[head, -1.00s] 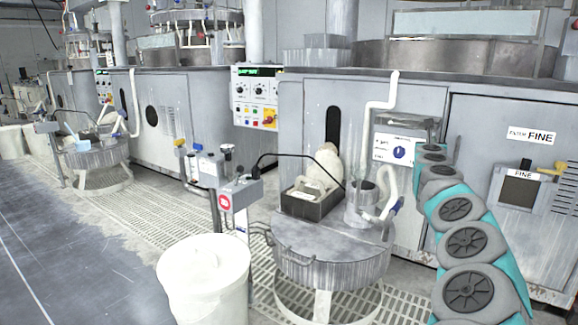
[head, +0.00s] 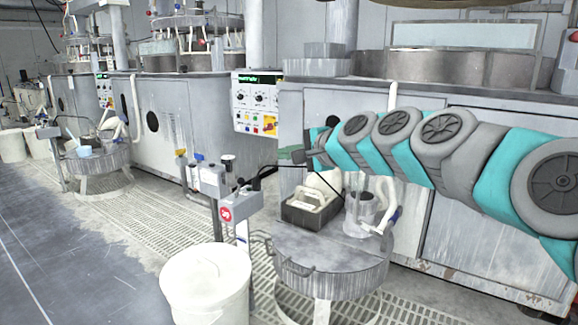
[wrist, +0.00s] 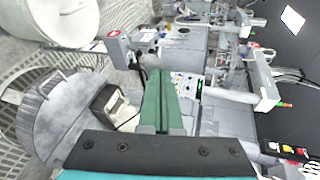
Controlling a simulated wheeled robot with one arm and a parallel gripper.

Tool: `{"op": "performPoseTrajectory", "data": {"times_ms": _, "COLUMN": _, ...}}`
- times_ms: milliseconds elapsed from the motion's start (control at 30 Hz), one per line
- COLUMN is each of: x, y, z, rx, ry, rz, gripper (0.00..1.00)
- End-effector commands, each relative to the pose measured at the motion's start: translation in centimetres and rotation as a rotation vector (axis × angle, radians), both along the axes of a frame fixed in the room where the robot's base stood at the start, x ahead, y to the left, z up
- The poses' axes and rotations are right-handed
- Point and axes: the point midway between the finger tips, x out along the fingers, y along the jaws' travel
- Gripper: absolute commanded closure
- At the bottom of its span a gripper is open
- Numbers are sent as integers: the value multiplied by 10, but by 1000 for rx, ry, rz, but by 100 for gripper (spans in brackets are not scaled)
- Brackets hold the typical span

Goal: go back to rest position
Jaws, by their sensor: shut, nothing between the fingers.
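My gripper (wrist: 163,70) shows in the wrist view as two long green fingers lying together, shut with nothing between them. In the head view my teal and grey arm reaches in from the right. Its end, with a small green part of my gripper (head: 297,157), is in front of the grey machine, above the round drum table. The fingers appear apart from everything around them.
The round drum table (head: 330,250) carries a dark tray (head: 308,217) with pale items and a clear cup (head: 362,212). A grey post with a control box (head: 238,203) stands left of it. A white bucket (head: 205,285) is in front. The floor at left (head: 70,250) is clear.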

Motion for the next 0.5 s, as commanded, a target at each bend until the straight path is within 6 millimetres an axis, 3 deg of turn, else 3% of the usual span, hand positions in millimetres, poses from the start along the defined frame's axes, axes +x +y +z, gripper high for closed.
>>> {"op": "performPoseTrajectory", "data": {"times_ms": 33, "x": -30, "y": 8, "z": -13, "rx": -113, "ry": 5, "rz": 68, "gripper": 100}}
{"op": "performPoseTrajectory", "data": {"times_ms": 100, "x": -69, "y": 16, "z": -44, "rx": -270, "ry": 25, "rz": 166, "gripper": 100}}
{"op": "performPoseTrajectory", "data": {"times_ms": 233, "x": -137, "y": 8, "z": -100, "rx": -534, "ry": 76, "rz": 331, "gripper": 100}}
{"op": "performPoseTrajectory", "data": {"times_ms": 367, "x": -206, "y": -19, "z": -154, "rx": -759, "ry": 163, "rz": 486, "gripper": 100}}
{"op": "performPoseTrajectory", "data": {"times_ms": 500, "x": -279, "y": -61, "z": -201, "rx": -946, "ry": 287, "rz": 642, "gripper": 100}}
